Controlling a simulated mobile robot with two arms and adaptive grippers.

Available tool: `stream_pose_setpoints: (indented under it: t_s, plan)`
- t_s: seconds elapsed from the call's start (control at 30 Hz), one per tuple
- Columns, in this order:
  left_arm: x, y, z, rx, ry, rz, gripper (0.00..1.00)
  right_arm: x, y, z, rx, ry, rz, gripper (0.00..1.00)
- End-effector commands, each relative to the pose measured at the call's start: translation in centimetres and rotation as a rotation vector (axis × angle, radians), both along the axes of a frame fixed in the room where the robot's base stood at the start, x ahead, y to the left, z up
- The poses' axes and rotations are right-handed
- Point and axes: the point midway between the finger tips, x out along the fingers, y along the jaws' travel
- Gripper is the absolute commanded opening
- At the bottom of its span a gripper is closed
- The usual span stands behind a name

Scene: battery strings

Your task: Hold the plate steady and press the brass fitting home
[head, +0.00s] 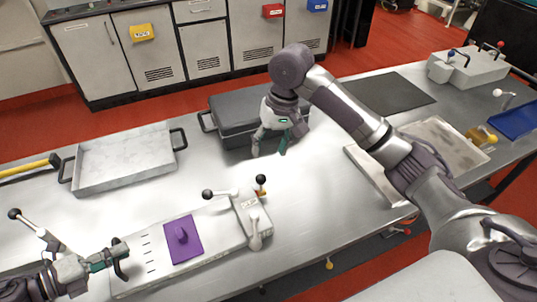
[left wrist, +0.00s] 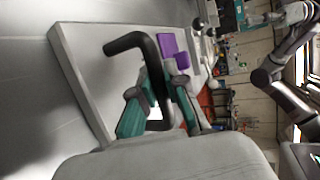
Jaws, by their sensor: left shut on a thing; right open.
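The pale plate (head: 212,224) lies on the metal table at front left, with a purple block (head: 183,240) on it. A black bar handle (head: 122,262) stands at its left end. My left gripper (head: 108,259) is shut on this handle; the left wrist view shows the handle (left wrist: 128,41) between its teal fingers (left wrist: 155,95). A small brass-coloured piece (head: 261,192) shows below a black knob at the plate's right end; I cannot tell whether it is the fitting or how it is seated. My right gripper (head: 268,152) is open and empty above the table, behind the plate.
Lever clamps (head: 247,212) with black knobs stand at the plate's right end. A pale tray (head: 125,160) lies at back left, a dark grey case (head: 235,115) behind my right gripper. My right arm crosses the table's right half. The table between plate and case is clear.

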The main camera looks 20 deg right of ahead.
Motion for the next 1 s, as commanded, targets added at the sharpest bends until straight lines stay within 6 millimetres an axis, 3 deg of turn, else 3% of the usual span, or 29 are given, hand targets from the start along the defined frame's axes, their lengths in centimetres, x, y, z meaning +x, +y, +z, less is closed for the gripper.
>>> stream_pose_setpoints:
  t_s: [0.03,0.2,0.23,0.4,0.8,1.0]
  plan:
    - [-0.6,0.2,-1.0,0.012,0.015,-0.003,0.0,0.0,0.0,0.0,0.0,0.0,0.0,0.57]
    - [-0.6,0.2,-1.0,0.012,0.015,-0.003,0.0,0.0,0.0,0.0,0.0,0.0,0.0,0.57]
    - [-0.6,0.2,-1.0,0.012,0.015,-0.003,0.14,0.0,0.0,-0.1,0.0,0.0,0.0,0.57]
    - [-0.5,0.1,-0.9,0.01,0.013,-0.003,0.42,0.0,0.0,-0.1,0.0,0.001,0.0,0.57]
    - [-0.3,0.2,-0.3,0.004,0.007,-0.002,0.42,0.0,0.0,0.0,0.0,0.001,0.0,0.57]
    - [-1.2,2.4,0.6,0.008,0.008,-0.001,0.42,0.0,0.0,0.0,0.0,0.001,0.0,0.57]
